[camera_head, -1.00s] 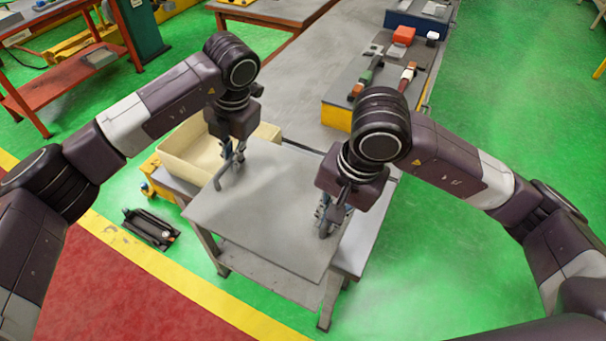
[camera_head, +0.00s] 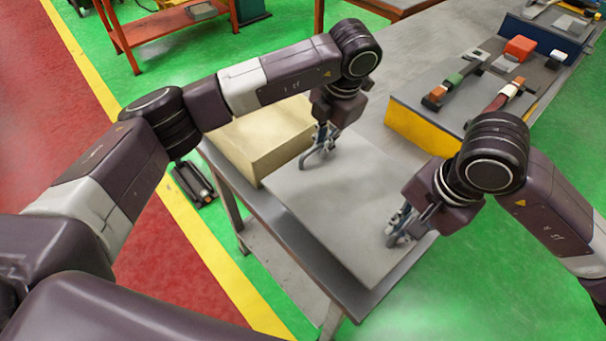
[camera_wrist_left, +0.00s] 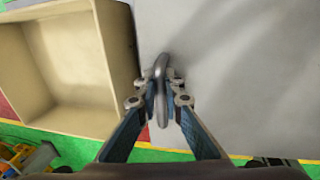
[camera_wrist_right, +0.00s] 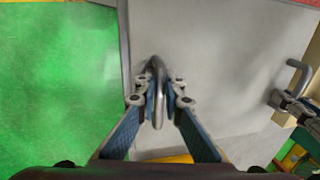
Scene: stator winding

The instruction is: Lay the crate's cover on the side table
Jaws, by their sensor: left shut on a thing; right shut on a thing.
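The cover (camera_head: 335,215) is a flat grey plate with two looped metal handles. It lies level over the side table (camera_head: 268,213), whose rim shows along the left and front; I cannot tell if they touch. My left gripper (camera_head: 318,160) is shut on one handle, which shows clearly in the left wrist view (camera_wrist_left: 160,88). My right gripper (camera_head: 398,236) is shut on the other handle, seen in the right wrist view (camera_wrist_right: 157,95). The cream crate (camera_head: 262,150) stands open beside the cover's far left edge; its visible inside looks empty in the left wrist view (camera_wrist_left: 75,65).
A long grey workbench (camera_head: 425,50) runs behind, with a yellow-sided tray (camera_head: 410,128) of tools and a blue bin (camera_head: 545,38). A black tool (camera_head: 193,184) lies on the green floor at left. A red table (camera_head: 170,25) stands at the back left.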

